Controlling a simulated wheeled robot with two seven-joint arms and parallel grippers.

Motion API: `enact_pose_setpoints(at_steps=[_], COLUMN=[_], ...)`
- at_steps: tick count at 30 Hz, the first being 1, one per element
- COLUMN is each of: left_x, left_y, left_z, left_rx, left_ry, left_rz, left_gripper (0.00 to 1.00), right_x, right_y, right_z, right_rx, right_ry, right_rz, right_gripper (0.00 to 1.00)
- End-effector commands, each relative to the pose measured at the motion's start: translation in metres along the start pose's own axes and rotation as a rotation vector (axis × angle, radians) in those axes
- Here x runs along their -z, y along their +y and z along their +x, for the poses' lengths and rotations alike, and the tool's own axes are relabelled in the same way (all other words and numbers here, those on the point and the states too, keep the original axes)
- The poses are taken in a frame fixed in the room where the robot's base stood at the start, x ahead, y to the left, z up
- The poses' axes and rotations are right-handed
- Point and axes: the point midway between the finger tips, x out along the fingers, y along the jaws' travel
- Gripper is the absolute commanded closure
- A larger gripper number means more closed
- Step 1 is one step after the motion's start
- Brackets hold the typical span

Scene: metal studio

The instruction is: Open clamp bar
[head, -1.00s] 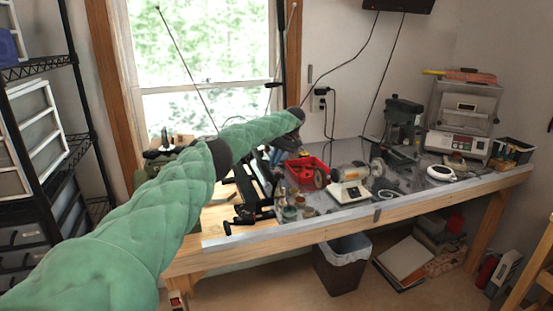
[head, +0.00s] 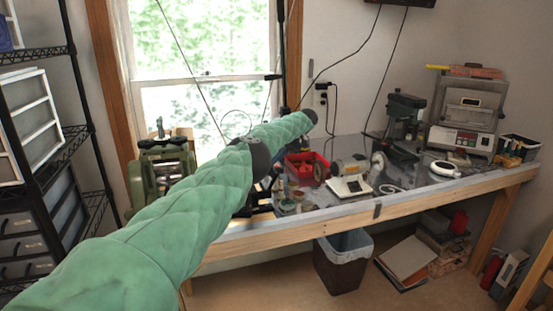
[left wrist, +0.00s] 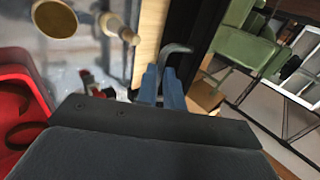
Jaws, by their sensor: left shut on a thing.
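In the left wrist view, the blue fingers of my left gripper (left wrist: 166,84) are close together on a thin, curved grey metal piece, which looks like the clamp bar (left wrist: 177,48). Its bent end shows just beyond the fingertips; the rest is hidden between them. A long black frame part (left wrist: 194,32) runs beside it. In the head view my green-sleeved left arm reaches over the bench and hides the left gripper and most of the black device under it. My right gripper is in neither view.
A green machine (head: 158,172) stands left of my arm. A drill press (head: 402,120) and a small oven (head: 468,115) are farther right. A waste bin (head: 343,262) is below.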

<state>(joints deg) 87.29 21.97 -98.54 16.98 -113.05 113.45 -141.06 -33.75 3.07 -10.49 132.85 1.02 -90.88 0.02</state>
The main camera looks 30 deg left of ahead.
Motion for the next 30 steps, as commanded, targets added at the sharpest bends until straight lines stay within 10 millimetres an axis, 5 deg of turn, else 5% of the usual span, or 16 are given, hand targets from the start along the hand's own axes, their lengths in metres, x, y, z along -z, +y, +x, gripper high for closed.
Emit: enact_pose_setpoints(at_steps=[12, 16, 30], left_x=[-0.0018, -0.0018, -0.003], left_y=[0.004, 0.004, 0.0012], left_z=[0.0017, 0.0018, -0.0031], left_rx=[0.003, 0.003, 0.003], left_ry=[-0.001, -0.001, -0.001], left_rz=[0.004, 0.004, 0.003], left_gripper=[1.0, 0.7, 0.69], right_x=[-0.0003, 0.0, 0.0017], right_y=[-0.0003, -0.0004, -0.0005], right_z=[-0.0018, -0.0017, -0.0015], right_rx=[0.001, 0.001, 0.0], right_ry=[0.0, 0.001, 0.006], right_rz=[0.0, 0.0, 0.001], right_gripper=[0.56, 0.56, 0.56])
